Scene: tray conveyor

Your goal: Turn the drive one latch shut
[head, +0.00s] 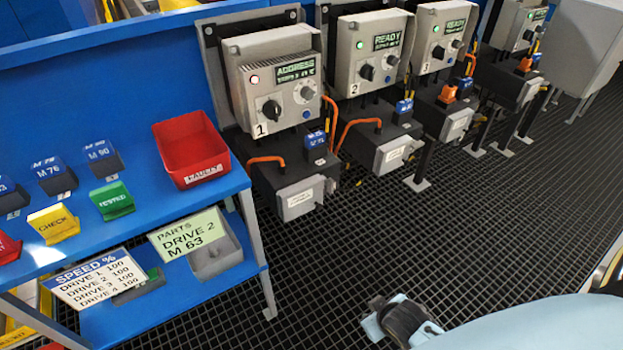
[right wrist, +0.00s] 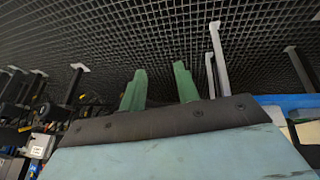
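Drive one's grey control box (head: 272,83), marked 1, has a red light and a display reading ADDRESS. Below it is a dark drive base (head: 265,182) with a blue-topped module (head: 316,142) seated at its right. An orange bar (head: 266,160), apparently the latch, lies along the base's upper left; I cannot tell its exact position. My right gripper (right wrist: 160,67) shows two green fingers spread apart, with nothing between them, over the dark floor grating. Part of my right arm enters the head view at the lower right, away from drive one. My left gripper is out of view.
Drive two (head: 370,50) and drive three (head: 440,40) show green lights. The blue bench (head: 140,205) at left holds a red FAULTY bin (head: 188,150), small modules and signs. Floor grating (head: 340,260) is open in front of the drives.

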